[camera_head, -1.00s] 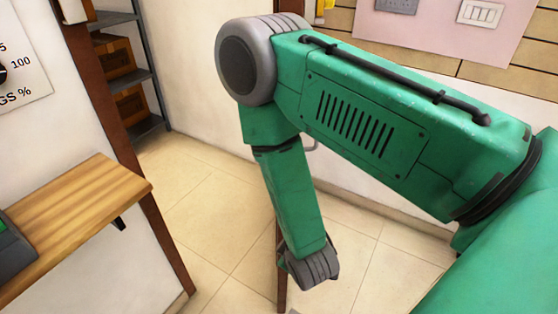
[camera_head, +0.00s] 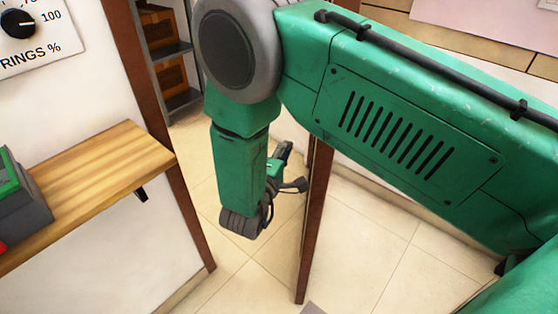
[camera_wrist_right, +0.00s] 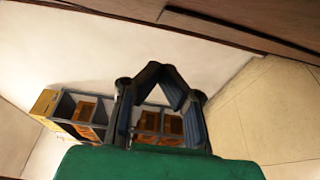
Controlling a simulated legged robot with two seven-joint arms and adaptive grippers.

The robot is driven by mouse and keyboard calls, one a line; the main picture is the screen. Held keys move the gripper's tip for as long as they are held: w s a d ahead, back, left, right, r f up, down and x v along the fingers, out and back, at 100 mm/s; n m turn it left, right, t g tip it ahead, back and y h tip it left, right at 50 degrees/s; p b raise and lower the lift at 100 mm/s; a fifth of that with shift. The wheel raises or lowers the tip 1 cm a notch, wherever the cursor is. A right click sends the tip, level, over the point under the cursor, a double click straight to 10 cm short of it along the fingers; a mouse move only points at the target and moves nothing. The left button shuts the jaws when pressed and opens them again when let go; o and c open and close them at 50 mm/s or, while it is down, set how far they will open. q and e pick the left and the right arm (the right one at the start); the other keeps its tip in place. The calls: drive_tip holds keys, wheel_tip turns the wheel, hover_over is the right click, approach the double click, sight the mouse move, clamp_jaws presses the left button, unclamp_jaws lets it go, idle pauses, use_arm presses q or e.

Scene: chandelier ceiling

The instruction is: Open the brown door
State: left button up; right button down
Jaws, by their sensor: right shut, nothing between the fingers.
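The brown door (camera_head: 314,215) shows nearly edge-on in the head view, as a narrow upright strip. It stands ajar, apart from the brown post (camera_head: 178,170) of the doorway, with floor visible between them. My right gripper (camera_head: 292,168) is beside the door's left side, partly hidden behind my forearm. I cannot tell whether it touches the door. In the right wrist view its fingers (camera_wrist_right: 165,78) come together at the tips with nothing between them. A brown surface (camera_wrist_right: 240,25) crosses the top there, apart from the fingertips. No door handle is visible. My left gripper is out of view.
A wooden shelf (camera_head: 90,190) with a grey and green device (camera_head: 18,205) juts from the left wall. Beyond the doorway stands a grey rack (camera_head: 178,50) with brown boxes; it also shows in the wrist view (camera_wrist_right: 65,105). The tiled floor (camera_head: 370,240) right of the door is clear.

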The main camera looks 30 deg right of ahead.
drive_tip(key=d, duration=0.5)
drive_tip(key=shift+s+d, duration=0.3)
